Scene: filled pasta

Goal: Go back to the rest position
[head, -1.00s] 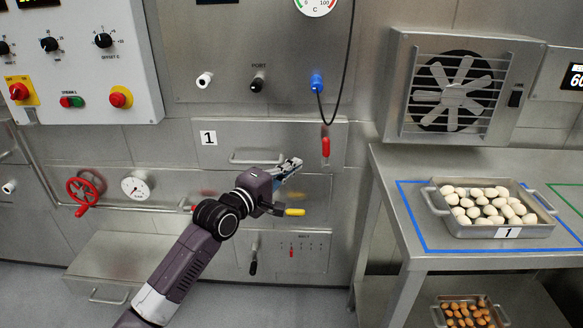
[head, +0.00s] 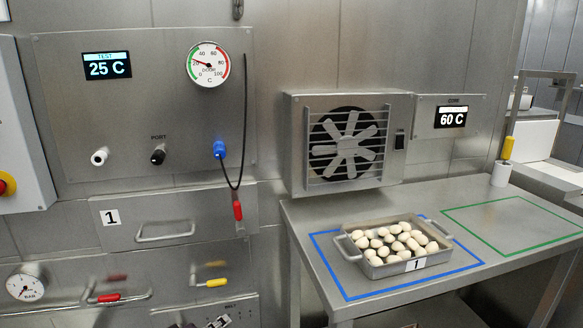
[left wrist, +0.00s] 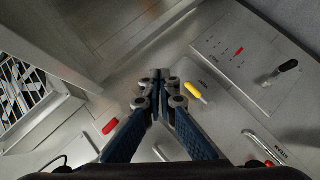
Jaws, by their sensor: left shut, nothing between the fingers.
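My left gripper (head: 217,322) shows only as a small tip at the bottom edge of the head view, in front of the lower wall panel. In the left wrist view the left gripper (left wrist: 158,78) has its fingers together with nothing between them. It is apart from the yellow handle (left wrist: 194,90) and the red handle (left wrist: 110,126). My right gripper does not show in either view.
A metal tray (head: 347,247) of pale filled pasta, labelled 1, sits inside the blue outline on the steel table (head: 300,225). The green-outlined area (head: 510,225) is empty. A fan unit (head: 347,142) stands behind. A drawer (head: 130,240) labelled 1 is closed.

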